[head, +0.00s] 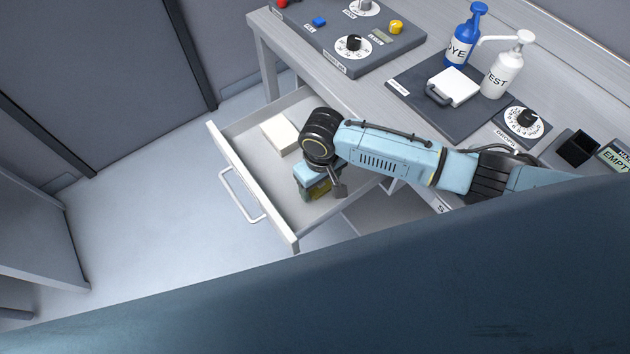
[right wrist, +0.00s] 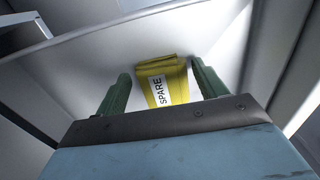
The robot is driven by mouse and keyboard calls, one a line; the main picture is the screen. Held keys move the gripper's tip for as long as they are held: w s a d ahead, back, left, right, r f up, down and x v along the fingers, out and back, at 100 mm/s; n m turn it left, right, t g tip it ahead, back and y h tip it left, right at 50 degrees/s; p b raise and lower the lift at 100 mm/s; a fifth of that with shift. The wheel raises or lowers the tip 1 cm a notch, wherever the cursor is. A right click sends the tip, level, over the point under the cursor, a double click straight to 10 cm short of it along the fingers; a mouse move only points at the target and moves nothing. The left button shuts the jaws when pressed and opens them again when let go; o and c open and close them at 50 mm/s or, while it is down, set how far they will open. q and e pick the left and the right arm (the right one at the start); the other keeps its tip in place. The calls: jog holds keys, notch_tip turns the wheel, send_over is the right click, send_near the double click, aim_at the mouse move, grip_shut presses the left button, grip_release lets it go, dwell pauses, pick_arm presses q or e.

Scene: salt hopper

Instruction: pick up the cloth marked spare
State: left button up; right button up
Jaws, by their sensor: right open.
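The yellow cloth marked SPARE (right wrist: 176,82) lies in the open drawer (head: 225,152). In the right wrist view it is between the two green fingertips of my right gripper (right wrist: 160,88), with a gap on each side. My right gripper is open and empty. Whether its fingertips reach the drawer floor cannot be told. My left gripper is not in view.
A white block (head: 280,134) lies in the drawer left of my right gripper. The drawer's front with its handle (head: 240,195) faces the open floor. On the counter stand a blue DYE bottle (head: 463,42), a white bottle (head: 502,72) and a control panel (head: 345,45).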

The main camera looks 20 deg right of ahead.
jog(key=c, duration=1.1)
jog(key=shift+o, duration=0.2)
jog(key=shift+r, duration=0.1)
